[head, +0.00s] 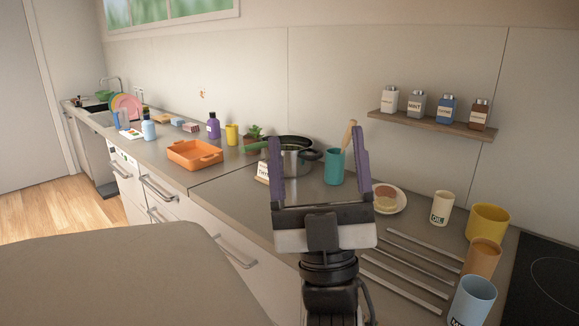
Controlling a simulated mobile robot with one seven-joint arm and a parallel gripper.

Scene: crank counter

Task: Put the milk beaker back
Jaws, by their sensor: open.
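A light blue beaker (473,299) stands at the bottom right of the head view, on the counter near its front edge. Only the top of its dark label shows, seemingly starting with M; the frame cuts off the rest. My gripper (318,138) is raised over the counter in the middle of the picture. Its two purple fingers are wide apart with nothing between them. The light blue beaker is well to the right of it, apart from it.
Beside it stand an orange beaker (482,256), a yellow beaker (489,221) and a cream OIL beaker (441,208). Metal rails (412,262) lie left of these. A pot (297,157) and a teal container (334,168) stand behind my gripper. The dark hob (548,278) is far right.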

